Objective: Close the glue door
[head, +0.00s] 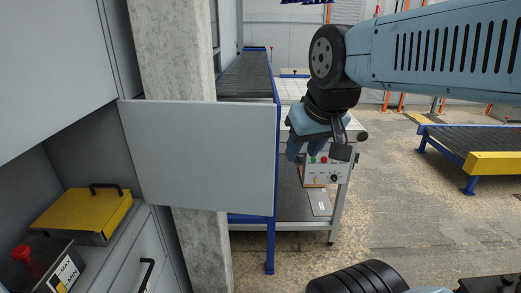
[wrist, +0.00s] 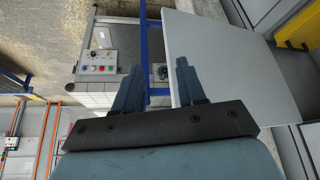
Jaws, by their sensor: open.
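The glue door (head: 200,155) is a flat light-grey panel standing open, swung out from the grey cabinet on the left in the head view. The open cabinet bay shows beside its hinged edge. In the wrist view the door (wrist: 235,65) fills the right of the middle. My gripper (head: 308,150) is to the right of the door's free edge in the head view. In the wrist view my gripper (wrist: 158,75) has its two blue fingers spread, with nothing held between them. The right finger overlaps the door's edge in that view; I cannot tell whether it touches.
A yellow box (head: 82,212) with a black handle and a red-topped container (head: 38,268) sit in the cabinet bay. A concrete pillar (head: 180,60) stands behind the door. A conveyor (head: 247,75) and a control panel (head: 325,168) lie beyond.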

